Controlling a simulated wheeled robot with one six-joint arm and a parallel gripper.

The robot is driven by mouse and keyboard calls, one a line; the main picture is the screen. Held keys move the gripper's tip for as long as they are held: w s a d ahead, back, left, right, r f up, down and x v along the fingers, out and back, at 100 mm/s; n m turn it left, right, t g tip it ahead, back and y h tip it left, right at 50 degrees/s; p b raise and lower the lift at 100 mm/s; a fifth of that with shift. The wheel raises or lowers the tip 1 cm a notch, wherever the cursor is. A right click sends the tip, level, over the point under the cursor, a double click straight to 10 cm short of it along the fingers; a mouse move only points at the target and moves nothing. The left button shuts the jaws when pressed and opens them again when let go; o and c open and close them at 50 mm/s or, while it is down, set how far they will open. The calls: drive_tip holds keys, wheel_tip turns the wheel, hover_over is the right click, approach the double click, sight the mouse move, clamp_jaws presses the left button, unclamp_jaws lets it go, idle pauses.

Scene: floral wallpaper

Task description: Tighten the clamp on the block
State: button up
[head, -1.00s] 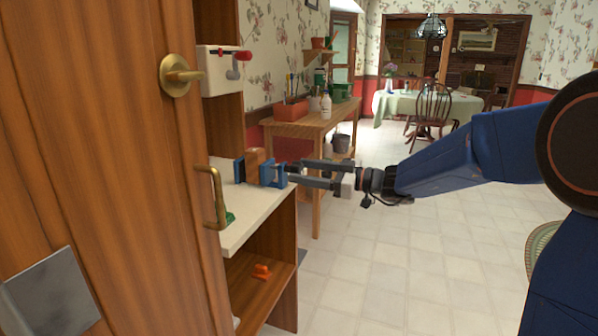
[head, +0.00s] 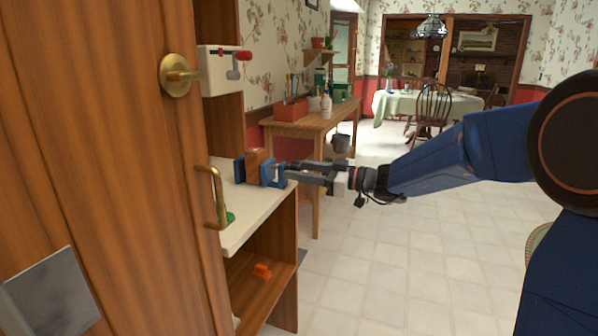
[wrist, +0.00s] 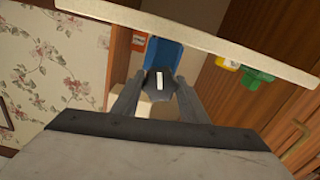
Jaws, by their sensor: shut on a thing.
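The blue clamp (head: 268,173) sits on the pale counter top (head: 252,212). A brown wooden block (head: 254,161) stands between its two blue jaws; I cannot tell whether both jaws touch it. Part of the clamp's blue body also shows in the wrist view (wrist: 164,53). My gripper (head: 290,173) reaches in from the right at the clamp's screw end. In the wrist view my gripper's fingers (wrist: 158,92) are on either side of a dark knob (wrist: 158,80) with a white mark, and are shut on it.
A wooden door (head: 100,130) with brass handles fills the left. A white box with a red-knobbed lever (head: 228,70) is on the cabinet above the counter. An orange object (head: 262,271) lies on the shelf below. A wooden table (head: 310,125) stands behind.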

drive_tip(key=m, duration=0.7)
drive_tip(key=shift+m, duration=0.3)
drive_tip(key=m, duration=0.3)
drive_tip(key=shift+m, duration=0.3)
drive_tip(key=m, duration=0.4)
drive_tip(key=shift+m, duration=0.3)
drive_tip(key=m, duration=0.4)
drive_tip(key=shift+f+m, duration=0.1)
drive_tip(key=shift+m, duration=0.2)
drive_tip(key=m, duration=0.3)
drive_tip(key=shift+m, duration=0.3)
drive_tip(key=m, duration=0.4)
drive_tip(key=shift+f+m, duration=0.1)
drive_tip(key=shift+m, duration=1.6)
